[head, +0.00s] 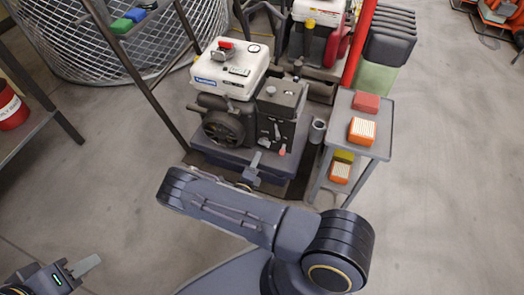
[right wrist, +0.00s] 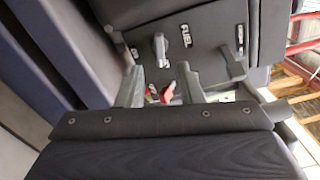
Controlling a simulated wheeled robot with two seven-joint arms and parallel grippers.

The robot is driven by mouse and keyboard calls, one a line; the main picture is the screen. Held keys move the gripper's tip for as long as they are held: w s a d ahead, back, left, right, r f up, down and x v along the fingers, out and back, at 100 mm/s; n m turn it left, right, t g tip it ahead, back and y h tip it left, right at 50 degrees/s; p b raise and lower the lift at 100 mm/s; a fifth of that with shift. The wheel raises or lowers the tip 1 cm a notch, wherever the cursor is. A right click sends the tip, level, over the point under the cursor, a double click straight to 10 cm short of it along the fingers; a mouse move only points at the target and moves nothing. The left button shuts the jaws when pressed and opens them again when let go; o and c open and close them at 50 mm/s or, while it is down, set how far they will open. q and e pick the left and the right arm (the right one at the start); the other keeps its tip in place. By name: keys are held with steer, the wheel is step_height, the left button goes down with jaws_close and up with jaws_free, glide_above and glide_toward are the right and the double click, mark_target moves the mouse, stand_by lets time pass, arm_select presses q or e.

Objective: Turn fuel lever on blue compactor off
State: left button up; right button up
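The blue compactor (head: 212,152) has a white tank with a blue label, a dark engine and a blue base. Its dark control panel (head: 272,128) faces me and carries small levers. In the right wrist view a grey lever (right wrist: 160,48) stands beside a white label (right wrist: 186,35) that seems to read FUEL, turned sideways. A red-ended control (right wrist: 163,93) shows lower, between my right fingers. My right gripper (right wrist: 162,76) is open in front of the panel, with its fingers apart. My left gripper (head: 84,266) is at the bottom left, far from the machine; its finger gap is unclear.
Another lever (right wrist: 232,66) is right of the fingers. A grey cart (head: 376,152) with red and orange boxes stands close right of the compactor. A red and white machine (head: 318,18) is behind. A shelf frame (head: 137,72) rises at left.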

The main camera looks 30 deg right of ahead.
mark_target(264, 142)
steer(key=b+x, duration=0.1)
steer(key=x, duration=0.4)
steer(key=shift+w+d+f, duration=0.1)
steer(key=shift+w+d, duration=0.05)
steer(key=shift+w+d+b, duration=0.3)
steer(key=shift+w+d, duration=0.15)
steer(key=shift+d, duration=0.05)
jaws_close()
